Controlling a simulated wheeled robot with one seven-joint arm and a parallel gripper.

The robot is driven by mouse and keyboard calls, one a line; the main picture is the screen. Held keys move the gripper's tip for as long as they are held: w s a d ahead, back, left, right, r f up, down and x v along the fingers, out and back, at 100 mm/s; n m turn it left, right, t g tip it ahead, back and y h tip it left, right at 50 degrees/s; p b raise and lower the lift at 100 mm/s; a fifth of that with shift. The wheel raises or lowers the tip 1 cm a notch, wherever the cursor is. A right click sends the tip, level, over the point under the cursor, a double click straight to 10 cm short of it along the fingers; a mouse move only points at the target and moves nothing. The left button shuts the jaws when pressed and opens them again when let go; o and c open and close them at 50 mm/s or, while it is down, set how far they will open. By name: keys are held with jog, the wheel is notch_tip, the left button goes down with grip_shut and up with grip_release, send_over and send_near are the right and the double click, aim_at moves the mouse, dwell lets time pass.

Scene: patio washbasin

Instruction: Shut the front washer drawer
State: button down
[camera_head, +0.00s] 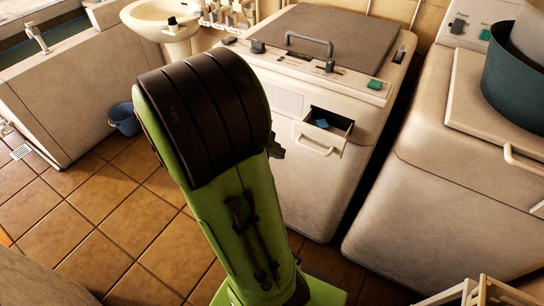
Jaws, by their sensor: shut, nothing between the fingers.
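The washer (292,168) is a cream-white machine with a grey lid in the upper middle. Its small front drawer (335,142) sits high on the front face and is pulled out. The dark inside shows from above, with a small blue thing (322,123) in it. A pale bar handle (314,147) is on the drawer front. My green and black arm stands in the foreground, just left of the drawer, and covers the washer's left front. My gripper is hidden behind the arm; a small dark part pokes out at its right edge.
A second white machine (440,190) stands close on the right, with a dark teal tub (510,85) on top. A white basin (165,30), a stone trough (75,75) and a blue bucket (124,119) are at left. Tiled floor (110,215) is open at lower left.

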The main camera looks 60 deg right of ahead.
aim_at(320, 130)
jog(key=s+d+f+b, duration=0.3)
jog(key=s+d+f, duration=0.1)
jog(key=d+f, duration=0.3)
jog(key=shift+s+d, duration=0.3)
jog(key=shift+d, duration=0.55)
jog(key=shift+d, duration=0.1)
jog(key=d, duration=0.9)
jog(key=shift+s, duration=0.4)
jog(key=shift+r, duration=0.1)
